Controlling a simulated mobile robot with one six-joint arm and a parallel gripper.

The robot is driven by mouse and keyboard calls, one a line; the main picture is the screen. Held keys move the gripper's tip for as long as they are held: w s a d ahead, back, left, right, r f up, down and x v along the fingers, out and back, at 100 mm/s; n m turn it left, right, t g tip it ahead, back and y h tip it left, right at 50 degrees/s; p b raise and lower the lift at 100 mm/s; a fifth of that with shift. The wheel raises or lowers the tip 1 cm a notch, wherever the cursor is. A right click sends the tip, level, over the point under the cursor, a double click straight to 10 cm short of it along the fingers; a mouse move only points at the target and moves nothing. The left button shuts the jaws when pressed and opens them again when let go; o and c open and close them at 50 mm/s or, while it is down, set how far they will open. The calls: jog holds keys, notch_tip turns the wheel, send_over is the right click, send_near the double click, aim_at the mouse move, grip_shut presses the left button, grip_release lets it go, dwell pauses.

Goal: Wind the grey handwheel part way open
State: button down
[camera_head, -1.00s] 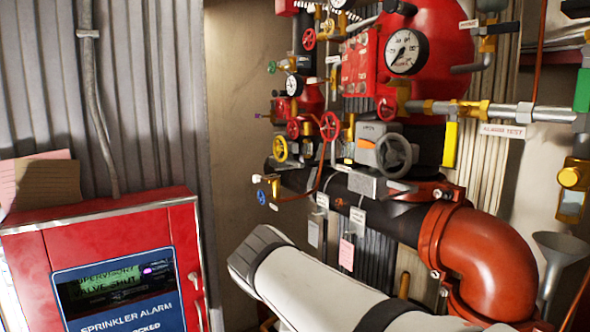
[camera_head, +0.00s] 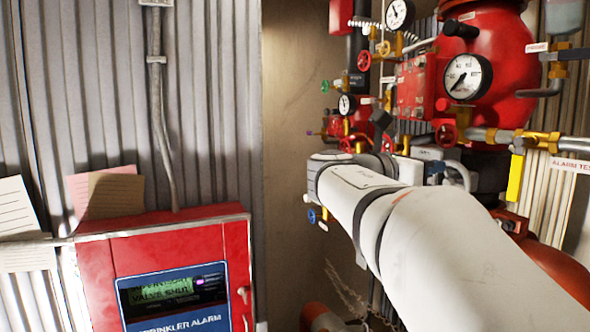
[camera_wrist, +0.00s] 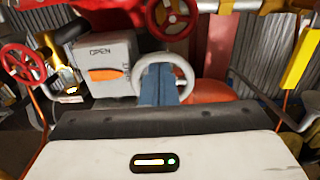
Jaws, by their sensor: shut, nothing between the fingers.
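My gripper (camera_wrist: 158,70) shows as two blue-grey fingers held together. In the wrist view the fingertips overlap the ring's opening; I cannot tell whether they touch the wheel or are inside it.
A red handwheel (camera_wrist: 172,14) is just above, and another red one (camera_wrist: 22,64) is at the left. A yellow tag (camera_wrist: 301,58) hangs at the right. The red alarm cabinet (camera_head: 170,265) stands at the left, with bare wall between it and the pipework.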

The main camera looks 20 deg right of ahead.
aim_at(465, 186)
jog(key=w+f+b, duration=0.4)
jog(key=f, duration=0.1)
jog(key=s, duration=0.5)
jog(key=s+d+r, duration=0.1)
jog(key=s, duration=0.1)
jog(key=shift+s, duration=0.15)
jog(key=shift+s+d+r, duration=0.1)
jog(key=shift+s+r, duration=0.05)
jog(key=shift+r, duration=0.05)
jog(key=shift+d+f, duration=0.15)
jog(key=shift+d, duration=0.6)
jog(key=shift+r, duration=0.3)
